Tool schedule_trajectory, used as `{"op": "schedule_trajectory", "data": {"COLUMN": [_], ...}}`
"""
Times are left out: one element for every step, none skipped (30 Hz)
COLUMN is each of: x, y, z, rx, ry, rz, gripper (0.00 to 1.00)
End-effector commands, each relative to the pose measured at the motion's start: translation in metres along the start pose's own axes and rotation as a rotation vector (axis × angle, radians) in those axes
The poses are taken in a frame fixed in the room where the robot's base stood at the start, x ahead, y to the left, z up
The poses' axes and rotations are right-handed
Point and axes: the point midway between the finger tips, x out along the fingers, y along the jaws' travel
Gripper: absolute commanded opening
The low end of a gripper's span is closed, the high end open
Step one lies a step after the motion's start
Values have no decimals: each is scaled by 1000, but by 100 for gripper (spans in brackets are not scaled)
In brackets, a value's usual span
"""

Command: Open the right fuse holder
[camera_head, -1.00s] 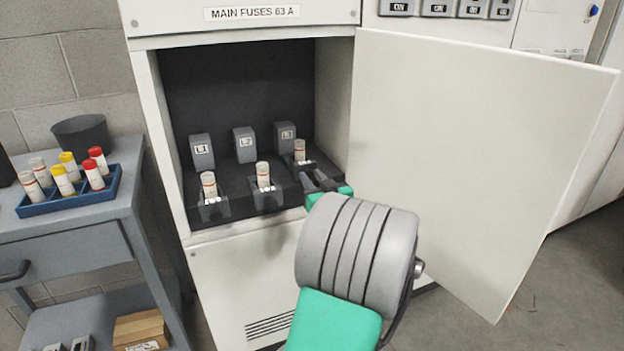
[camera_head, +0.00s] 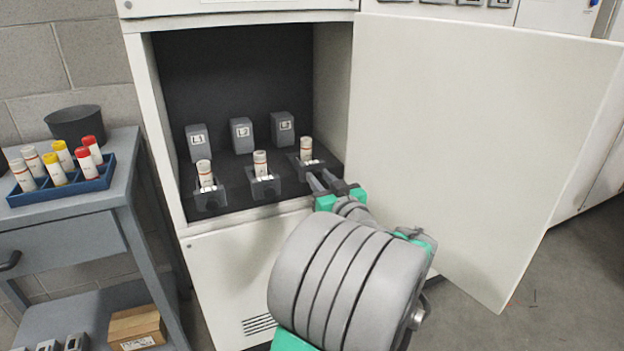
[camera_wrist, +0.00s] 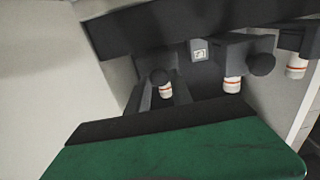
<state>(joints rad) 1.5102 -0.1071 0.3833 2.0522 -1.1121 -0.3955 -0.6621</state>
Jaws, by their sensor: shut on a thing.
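The right fuse holder (camera_head: 302,167), below the L3 block (camera_head: 282,128), is a dark grey drawer-like piece with a white, orange-banded fuse (camera_head: 306,149) standing upright in it. My gripper (camera_head: 322,180) is at its front, shut on its round black knob. In the wrist view the knob (camera_wrist: 158,76) shows between my fingertips (camera_wrist: 159,88), with the fuse (camera_wrist: 165,90) beside it. The fingers hide part of the holder front in the head view. How far the holder stands out is hard to tell.
The middle holder (camera_head: 265,186) and left holder (camera_head: 210,197) stand close by to the left, each with a fuse. The cabinet door (camera_head: 470,150) hangs open close on the right of my arm. A cart (camera_head: 100,210) with a blue fuse rack (camera_head: 62,186) stands at left.

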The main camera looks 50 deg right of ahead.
Motion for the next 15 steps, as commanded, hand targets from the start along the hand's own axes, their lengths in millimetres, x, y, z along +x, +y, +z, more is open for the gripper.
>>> {"op": "schedule_trajectory", "data": {"x": [-12, -17, -22, -25, -27, -29, -30, -30, -30, -30, -30, -30, -29, -29, -29], "y": [3, 3, 2, 2, 1, 1, 0, 0, 0, 0, 0, 0, 0, 0, 0], "z": [4, 3, 3, 2, 2, 1, 1, 0, 0, 0, 0, 0, 0, 0, 0], "rx": [-4, -5, -5, -5, -4, -4, -4, -3, -3, -3, -3, -3, -3, -3, -3], "ry": [4, 4, 3, 4, 3, 1, 1, 1, 1, 0, 0, 0, 0, 0, 0], "rz": [9, 9, 8, 7, 6, 5, 4, 3, 3, 3, 2, 2, 2, 2, 2], "gripper": [0, 0, 0, 0, 0, 0, 0, 0, 0, 0, 0, 0, 0, 0, 28]}}
